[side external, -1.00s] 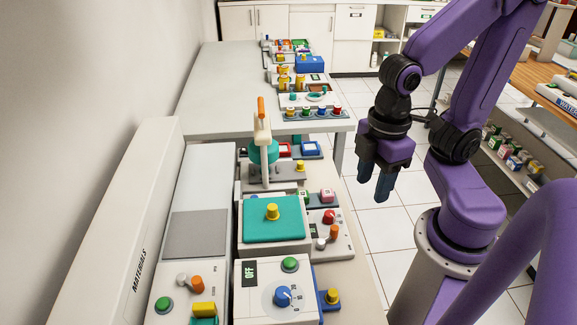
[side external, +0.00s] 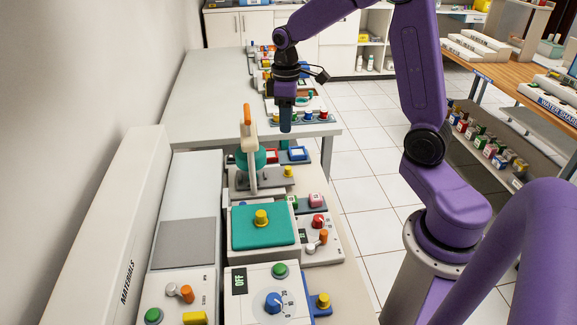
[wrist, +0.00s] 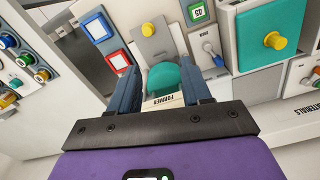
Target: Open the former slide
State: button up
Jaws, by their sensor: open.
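The former (wrist: 170,101), labelled FORMER in the wrist view, has a rounded teal part (wrist: 172,78). A grey plate with a yellow knob (wrist: 149,30) lies beside the teal part; I cannot tell for certain whether this is the slide. In the side view the teal part (side external: 243,160) stands under an upright cream lever with an orange tip (side external: 247,114), and the yellow knob (side external: 288,171) is to its right. My gripper (side external: 286,129) points down, open and empty, above and behind the former in that view. In the wrist view its fingers (wrist: 160,76) flank the teal part.
A teal-topped box with a yellow knob (side external: 261,217) and a panel with a blue dial (side external: 273,302) stand in front. Red and blue framed squares (wrist: 104,43) are near the former. A long MATERIALS housing (side external: 110,235) runs along the left wall. Open floor lies right.

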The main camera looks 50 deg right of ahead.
aim_at(289, 167)
jog(key=f, duration=0.6)
jog(key=d+f, duration=0.1)
jog(key=f, duration=0.5)
jog(key=w+d+f, duration=0.1)
jog(key=f, duration=0.4)
jog(key=shift+d+f, duration=0.25)
jog(key=shift+f, duration=0.15)
jog(key=shift+c, duration=0.3)
grip_shut()
